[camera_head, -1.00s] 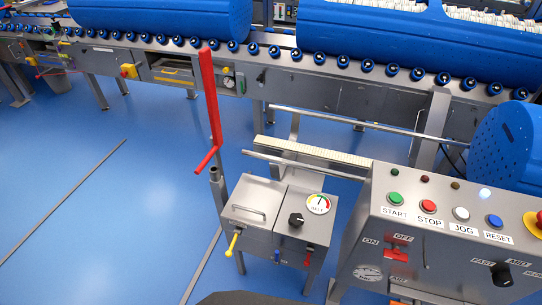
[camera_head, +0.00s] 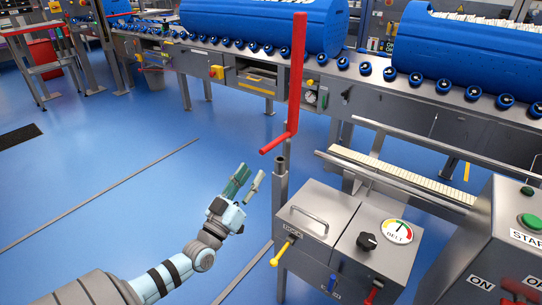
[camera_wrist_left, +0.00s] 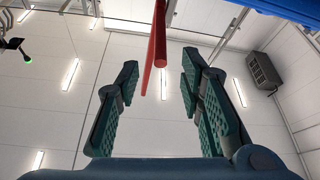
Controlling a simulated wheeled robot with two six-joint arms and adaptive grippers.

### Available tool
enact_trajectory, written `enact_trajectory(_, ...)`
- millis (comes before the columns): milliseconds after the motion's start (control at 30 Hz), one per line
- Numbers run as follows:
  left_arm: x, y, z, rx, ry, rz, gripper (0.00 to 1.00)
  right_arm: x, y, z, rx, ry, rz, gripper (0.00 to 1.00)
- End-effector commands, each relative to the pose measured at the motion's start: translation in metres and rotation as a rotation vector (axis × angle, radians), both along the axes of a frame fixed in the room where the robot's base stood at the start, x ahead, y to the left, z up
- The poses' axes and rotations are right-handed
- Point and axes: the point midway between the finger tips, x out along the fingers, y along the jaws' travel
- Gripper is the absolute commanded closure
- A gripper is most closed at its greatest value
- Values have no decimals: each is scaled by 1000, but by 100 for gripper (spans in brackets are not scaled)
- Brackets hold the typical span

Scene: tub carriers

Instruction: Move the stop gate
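The stop gate is a tall red bar (camera_head: 296,75) with a short red handle at its lower end, on a grey post (camera_head: 281,185) beside the steel box. The bar stands upright in the head view. My left gripper (camera_head: 246,180) is open and empty, to the left of the post and below the red handle. In the left wrist view the open gripper (camera_wrist_left: 158,95) points up at the ceiling. The red bar (camera_wrist_left: 157,40) shows there beyond and between its fingers, apart from them. My right gripper is not in view.
A steel box (camera_head: 330,225) with a belt gauge and a yellow lever (camera_head: 282,250) stands right of my left gripper. A roller conveyor (camera_head: 235,65) carries blue tubs (camera_head: 300,22) behind.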

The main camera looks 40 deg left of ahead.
Motion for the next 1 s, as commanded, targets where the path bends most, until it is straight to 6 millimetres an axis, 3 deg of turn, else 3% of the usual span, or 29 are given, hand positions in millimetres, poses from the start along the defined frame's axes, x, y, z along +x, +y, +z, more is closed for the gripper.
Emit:
enact_trajectory(200,56,6,21,1,-3,2,65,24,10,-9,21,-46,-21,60)
enact_trajectory(400,92,10,34,-1,1,2,65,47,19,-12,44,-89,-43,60)
enact_trajectory(533,103,11,40,-1,3,1,65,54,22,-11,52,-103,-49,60)
enact_trajectory(800,105,12,42,0,4,1,65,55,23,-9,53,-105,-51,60)
enact_trajectory(1000,104,12,42,0,4,1,97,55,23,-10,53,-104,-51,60)
